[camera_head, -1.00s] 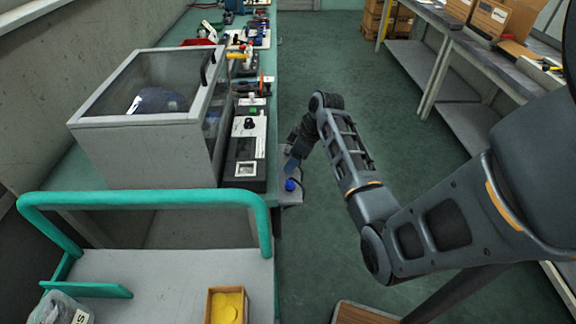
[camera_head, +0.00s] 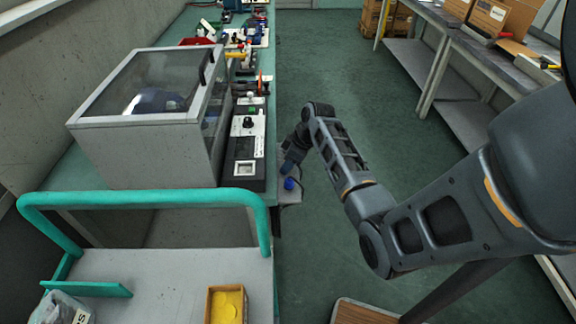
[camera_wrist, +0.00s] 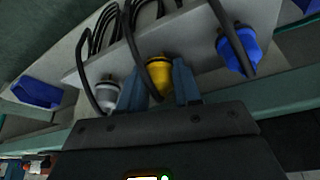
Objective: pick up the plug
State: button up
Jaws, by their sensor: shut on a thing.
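A yellow plug (camera_wrist: 159,72) with a black cable sits between the two fingers of my gripper (camera_wrist: 158,88) in the wrist view. The fingers are shut on it. The plug is still at the light grey panel (camera_wrist: 195,35); I cannot tell whether it is seated in it. A grey-white plug (camera_wrist: 107,94) is just left of the fingers, and a blue plug (camera_wrist: 237,52) is to the right, both with black cables.
A clear-lidded grey box (camera_head: 150,150) and a black-and-white device (camera_head: 245,150) stand on the green bench at left. A trolley with a teal rail (camera_head: 150,199) stands in front, carrying a yellow-filled box (camera_head: 228,305). The floor aisle (camera_head: 330,60) is clear.

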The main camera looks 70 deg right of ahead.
jog(key=shift+c, duration=1.4)
